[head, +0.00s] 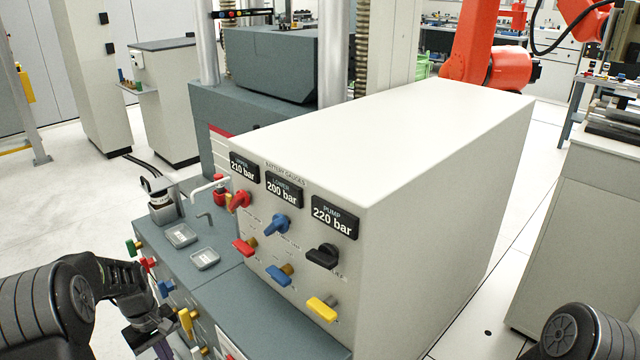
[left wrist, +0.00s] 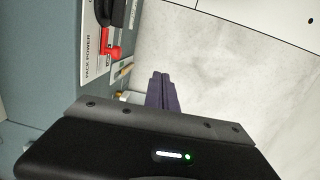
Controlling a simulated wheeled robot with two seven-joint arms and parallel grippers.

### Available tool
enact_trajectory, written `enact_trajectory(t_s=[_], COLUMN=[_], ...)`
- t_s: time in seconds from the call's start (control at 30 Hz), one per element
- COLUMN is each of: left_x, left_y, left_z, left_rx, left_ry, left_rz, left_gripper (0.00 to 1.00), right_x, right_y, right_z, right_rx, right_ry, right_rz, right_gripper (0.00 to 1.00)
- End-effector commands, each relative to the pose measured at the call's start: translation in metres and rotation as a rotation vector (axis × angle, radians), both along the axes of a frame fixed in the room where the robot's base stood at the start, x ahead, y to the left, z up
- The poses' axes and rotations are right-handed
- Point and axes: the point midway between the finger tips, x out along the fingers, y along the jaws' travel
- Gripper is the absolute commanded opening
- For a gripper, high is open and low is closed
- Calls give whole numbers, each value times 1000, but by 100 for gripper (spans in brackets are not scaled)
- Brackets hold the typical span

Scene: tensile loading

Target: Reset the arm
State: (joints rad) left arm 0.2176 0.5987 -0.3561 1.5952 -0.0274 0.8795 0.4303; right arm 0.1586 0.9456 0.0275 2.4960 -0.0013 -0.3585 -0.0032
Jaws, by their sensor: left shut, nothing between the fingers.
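My left arm comes in from the lower left in the head view. Its gripper (head: 162,348) hangs low in front of the grey-blue base cabinet, beside its row of coloured knobs. In the left wrist view the dark purple fingers (left wrist: 162,92) are together with nothing between them, over pale floor. A red switch (left wrist: 111,52) by a PACK POWER label is up and left of the fingers, apart from them. On the right, only a rounded part of my right arm shows in the head view; its gripper is out of frame.
A large white console (head: 420,180) carries gauges reading 210, 200 and 220 bar, with coloured valve handles below. An orange robot arm (head: 475,45) stands behind. Floor at the left is clear.

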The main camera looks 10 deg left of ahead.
Motion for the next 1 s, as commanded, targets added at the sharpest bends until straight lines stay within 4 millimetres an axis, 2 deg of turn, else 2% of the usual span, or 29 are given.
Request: enact_trajectory(t_s=[0.17, 0.33, 0.47, 0.57, 0.67, 0.7, 0.8, 0.9, 1.0], left_x=[12, 19, 15, -3, -40, -60, -112, -161, -197], left_y=[-2, -25, -64, -114, -179, -206, -264, -304, -328], left_z=[-14, -39, -62, -79, -89, -89, -82, -70, -60], left_rx=[32, 54, 58, 47, 14, -6, -64, -130, -192], left_ry=[-83, -168, -233, -283, -327, -339, -351, -328, -283], left_rz=[-57, -150, -252, -359, -482, -530, -626, -682, -717], left_gripper=[0, 0, 0, 0, 0, 0, 0, 0, 0], right_x=[0, 0, 0, 0, 0, 0, 0, 0, 0], right_y=[0, 0, 0, 0, 1, 1, 1, 1, 1], right_z=[-1, 3, 13, 27, 47, 56, 75, 89, 99], right_rx=[0, 0, 0, 1, 1, 1, 1, 1, 2], right_ry=[-1, 0, 1, 1, 1, 1, 1, 1, 2], right_rz=[-1, -1, -2, -3, -3, -3, -4, -4, -3], right_gripper=[36, 36, 36, 36, 36, 36, 36, 36, 36])
